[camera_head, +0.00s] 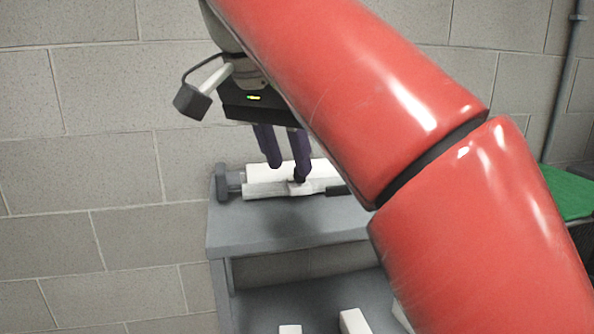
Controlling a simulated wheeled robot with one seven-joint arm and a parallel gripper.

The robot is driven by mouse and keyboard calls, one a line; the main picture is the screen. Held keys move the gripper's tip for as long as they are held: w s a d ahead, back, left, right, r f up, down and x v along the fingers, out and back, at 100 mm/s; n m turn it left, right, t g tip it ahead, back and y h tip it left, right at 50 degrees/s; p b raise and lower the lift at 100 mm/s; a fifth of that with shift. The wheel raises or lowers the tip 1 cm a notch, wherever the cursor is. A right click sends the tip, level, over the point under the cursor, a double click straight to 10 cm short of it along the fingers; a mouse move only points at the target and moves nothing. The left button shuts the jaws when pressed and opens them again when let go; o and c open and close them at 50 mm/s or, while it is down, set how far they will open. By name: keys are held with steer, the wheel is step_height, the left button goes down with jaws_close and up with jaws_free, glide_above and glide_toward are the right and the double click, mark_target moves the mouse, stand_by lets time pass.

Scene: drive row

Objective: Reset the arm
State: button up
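My red arm (350,90) crosses the view from the lower right to the upper middle. My gripper (287,173) has two dark fingers pointing down from a black housing. The fingers are apart, with nothing seen held between them. They are in front of or just above white box-like items (265,190) on a grey shelf unit's top (270,232). I cannot tell whether a fingertip touches the small white piece under it.
A dark grey item (229,183) stands at the shelf's left end, and a dark piece (338,190) lies right of the gripper. White blocks (354,321) sit on the lower level. A green surface (568,194) is at right. A block wall (90,170) stands behind.

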steer(key=s+d+f+n+y, duration=0.1)
steer(key=s+d+f+n, duration=0.25)
steer(key=d+f, duration=0.85)
steer(key=s+d+f+n, duration=0.1)
steer(key=s+d+f, duration=0.1)
steer(key=f, duration=0.7)
steer(key=s+d+f+n+t+y, duration=0.1)
steer(key=s+f, duration=0.4)
steer(key=f, duration=0.5)
steer(key=shift+s+d+f+n+t, duration=0.25)
steer(key=shift+d+n, duration=0.2)
steer(key=shift+d, duration=0.45)
steer(key=shift+w+r, duration=0.1)
